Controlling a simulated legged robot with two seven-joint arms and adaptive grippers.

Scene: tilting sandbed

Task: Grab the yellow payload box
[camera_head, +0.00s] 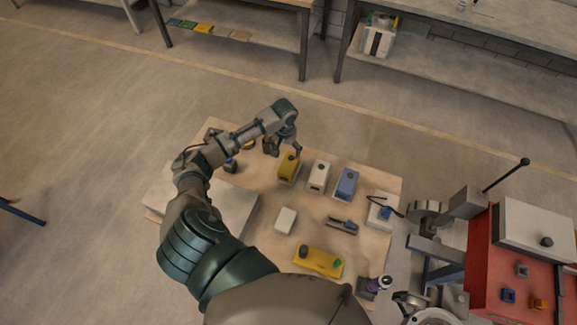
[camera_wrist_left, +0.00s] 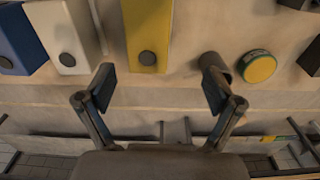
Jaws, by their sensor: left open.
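The yellow payload box (camera_head: 289,166) stands on the sandy bed, left of a white box and a blue box. It has a dark round knob. In the left wrist view the yellow box (camera_wrist_left: 150,22) is at the top middle, its knob between the finger lines. My left gripper (camera_head: 284,149) is at the far end of the yellow box in the head view. In the left wrist view the gripper (camera_wrist_left: 158,84) is open, one finger to each side, with nothing between the pads. Whether a finger touches the box cannot be told. I cannot make out my right gripper.
The white box (camera_head: 318,176) and blue box (camera_head: 346,183) stand close by on the right. A dark cylinder (camera_wrist_left: 215,66) and a round yellow-green-topped item (camera_wrist_left: 257,67) are on the other side. Another yellow block (camera_head: 318,261) lies nearer. A red machine (camera_head: 510,255) stands at right.

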